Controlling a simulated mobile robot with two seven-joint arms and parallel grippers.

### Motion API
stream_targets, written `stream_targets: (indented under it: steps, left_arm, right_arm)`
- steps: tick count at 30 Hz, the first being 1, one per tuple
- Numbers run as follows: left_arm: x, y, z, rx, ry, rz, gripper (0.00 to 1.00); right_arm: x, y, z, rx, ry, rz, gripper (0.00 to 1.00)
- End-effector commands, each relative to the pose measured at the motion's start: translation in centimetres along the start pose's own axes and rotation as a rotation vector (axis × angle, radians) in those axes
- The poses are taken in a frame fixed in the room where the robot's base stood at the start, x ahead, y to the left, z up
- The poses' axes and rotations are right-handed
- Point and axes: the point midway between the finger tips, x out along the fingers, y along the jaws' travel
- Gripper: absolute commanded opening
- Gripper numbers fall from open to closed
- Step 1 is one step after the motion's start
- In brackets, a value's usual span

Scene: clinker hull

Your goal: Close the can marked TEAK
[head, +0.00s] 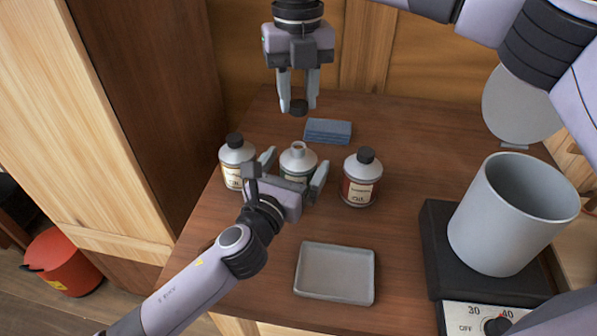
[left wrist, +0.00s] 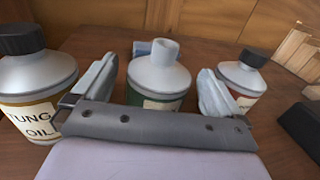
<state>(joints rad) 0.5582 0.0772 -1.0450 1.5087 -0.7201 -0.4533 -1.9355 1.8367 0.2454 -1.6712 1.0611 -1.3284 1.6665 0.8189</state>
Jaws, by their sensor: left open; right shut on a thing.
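An uncapped can (head: 298,160) with a grey shoulder and open neck stands upright in the middle of a row of three. In the left wrist view, this can (left wrist: 159,78) shows a green label, mostly hidden by my gripper, so its name cannot be read. My left gripper (head: 294,172) is open, with one finger on each side of this can; I cannot tell whether they touch it. My right gripper (head: 299,101) points down behind and above the open neck. It is shut on a small black cap (head: 298,108).
A capped can (left wrist: 35,85) marked TUNG OIL stands left; a capped red-labelled can (head: 361,180) stands right. A folded blue cloth (head: 328,131) lies behind. An empty grey tray (head: 335,272) lies in front. A large grey pot (head: 500,225) stands on a hotplate (head: 437,240) at right.

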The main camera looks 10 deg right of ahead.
Motion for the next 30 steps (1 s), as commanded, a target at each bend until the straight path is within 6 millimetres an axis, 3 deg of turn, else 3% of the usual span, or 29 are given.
stream_targets:
  steps: [9,23,26,30]
  left_arm:
    - [3.1,0.0,0.1,0.000,-0.001,0.001,1.00]
    - [3.8,0.0,0.0,0.000,0.000,0.000,1.00]
    - [3.8,0.0,0.0,0.000,0.000,0.000,0.74]
    - [3.8,0.0,0.0,0.000,0.000,0.000,0.28]
  right_arm:
    - [0.0,0.0,0.0,0.000,0.000,0.000,0.05]
    - [0.0,0.0,0.0,0.000,0.000,0.000,0.05]
    - [0.0,0.0,0.0,0.000,0.000,0.000,0.05]
    - [0.0,0.0,0.0,0.000,0.000,0.000,0.05]
